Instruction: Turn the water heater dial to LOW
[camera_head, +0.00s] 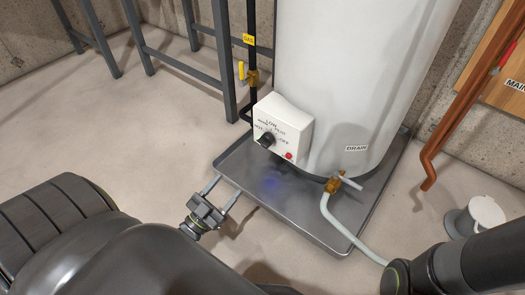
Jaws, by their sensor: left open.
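The white water heater (345,75) stands in a grey metal drain pan (325,225). A white control box (290,112) on its lower front carries a black dial (267,139), a red button (289,156) and printed marks. LOW is above the dial, HOT at its left and OFF at its right. Where the dial points is too small to tell. My left gripper (226,190) is open and empty, below and left of the dial and apart from it, its fingers toward the pan's left corner. My right arm shows at the bottom right; its gripper is out of view.
A black gas pipe (252,40) with a yellow-handled valve (242,70) runs beside the control box. A brass drain valve with a pale hose (335,222) is at the heater's base. A copper pipe (465,105) stands right. Grey rack legs (222,60) are behind; floor at left is clear.

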